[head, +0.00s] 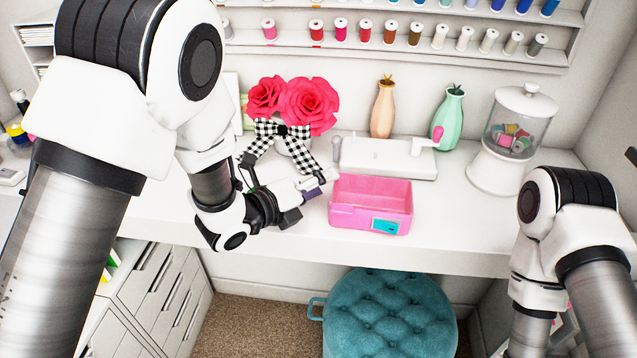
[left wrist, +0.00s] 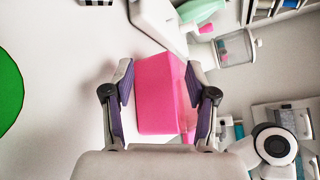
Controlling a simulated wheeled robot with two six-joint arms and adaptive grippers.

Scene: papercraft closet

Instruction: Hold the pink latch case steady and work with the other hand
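The pink latch case (head: 371,205) is an open-topped box near the front edge of the white desk, with a teal latch plate (head: 385,226) on its front right. My left gripper (head: 307,188) is at the left side of the case. In the left wrist view, its two purple-padded fingers (left wrist: 162,80) are spread apart, with the pink case (left wrist: 158,100) showing between and beyond them. Whether a finger touches the case I cannot tell. My right arm stands at the right of the head view; its gripper is out of sight.
A white machine with a pink-knobbed handle (head: 390,157) lies just behind the case. Red flowers (head: 305,103), two vases and a glass jar (head: 512,130) stand farther back. A teal tufted stool (head: 390,315) is below the desk edge. The desk right of the case is clear.

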